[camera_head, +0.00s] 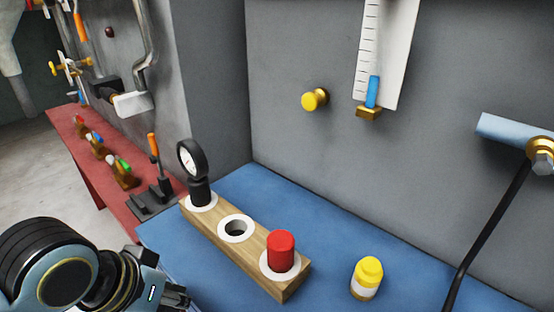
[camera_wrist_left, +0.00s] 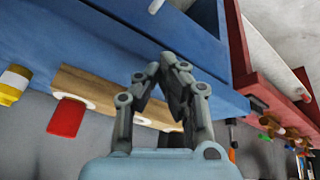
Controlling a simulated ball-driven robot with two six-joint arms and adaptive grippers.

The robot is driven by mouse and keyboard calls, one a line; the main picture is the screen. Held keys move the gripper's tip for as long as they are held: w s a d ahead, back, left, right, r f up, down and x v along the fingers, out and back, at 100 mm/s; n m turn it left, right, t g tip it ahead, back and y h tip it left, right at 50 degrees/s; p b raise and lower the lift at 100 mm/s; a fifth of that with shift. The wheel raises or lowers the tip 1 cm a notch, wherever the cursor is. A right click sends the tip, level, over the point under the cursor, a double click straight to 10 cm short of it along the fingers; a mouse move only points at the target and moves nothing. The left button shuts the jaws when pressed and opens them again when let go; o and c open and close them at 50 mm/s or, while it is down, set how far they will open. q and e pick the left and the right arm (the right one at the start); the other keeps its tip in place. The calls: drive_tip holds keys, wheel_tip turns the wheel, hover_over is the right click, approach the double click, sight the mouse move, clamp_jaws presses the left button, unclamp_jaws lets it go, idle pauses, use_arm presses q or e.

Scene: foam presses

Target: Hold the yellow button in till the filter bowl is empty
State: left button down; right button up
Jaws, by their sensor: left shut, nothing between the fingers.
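The yellow button (camera_head: 314,100) is a round knob with a brass collar, sticking out of the grey wall. To its right, a white scale plate (camera_head: 387,45) hangs on the wall. A blue column (camera_head: 373,91) stands at its lower part above a brass fitting (camera_head: 369,112); I cannot tell for sure that this is the filter bowl. My left gripper (camera_head: 178,297) is low at the left, by the blue bench's edge, well away from the button. In the left wrist view its fingers (camera_wrist_left: 176,88) are shut and empty. My right gripper is not in view.
On the blue bench (camera_head: 330,225) a wooden block (camera_head: 257,250) holds a dial gauge (camera_head: 192,160) and a red cylinder (camera_head: 281,250). A yellow-capped bottle (camera_head: 367,277) stands at right. A blue-grey pipe (camera_head: 512,133) and black hose (camera_head: 487,235) are further right.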

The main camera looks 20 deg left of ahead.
use_arm(q)
drive_tip(key=w+d+r+n+t+h, duration=0.1)
drive_tip(key=w+n, duration=0.1)
drive_tip(key=w+d+r+n+t+h, duration=0.1)
drive_tip(key=w+d+r+n, duration=0.1)
drive_tip(key=w+d+r+n+t+h, duration=0.1)
drive_tip(key=w+n, duration=0.1)
drive_tip(key=shift+d+r+n, duration=0.3)
drive_tip(key=shift+r+n, duration=0.05)
drive_tip(key=shift+n, duration=0.05)
drive_tip(key=w+r+n+t, duration=0.1)
drive_tip(key=r+n, duration=0.1)
drive_tip(key=w+d+r+n+t+h, duration=0.1)
drive_tip(key=w+r+n, duration=0.1)
drive_tip(key=n, duration=0.1)
drive_tip(key=w+d+r+n+t+h+p, duration=0.1)
drive_tip(key=r+n, duration=0.1)
drive_tip(key=shift+w, duration=0.2)
drive_tip(key=w+a+r+n+t, duration=0.2)
drive_tip(key=w+r+n+t, duration=0.3)
drive_tip(key=r+n, duration=0.4)
drive_tip(key=n+t, duration=0.1)
drive_tip(key=n, duration=0.5)
drive_tip(key=shift+a+r+n+p, duration=0.25)
drive_tip(key=shift+r+n+p, duration=0.05)
drive_tip(key=shift+r+n, duration=0.1)
drive_tip(key=shift+w, duration=0.15)
approach(309, 103)
drive_tip(key=x, duration=0.7)
drive_tip(key=shift+w, duration=0.2)
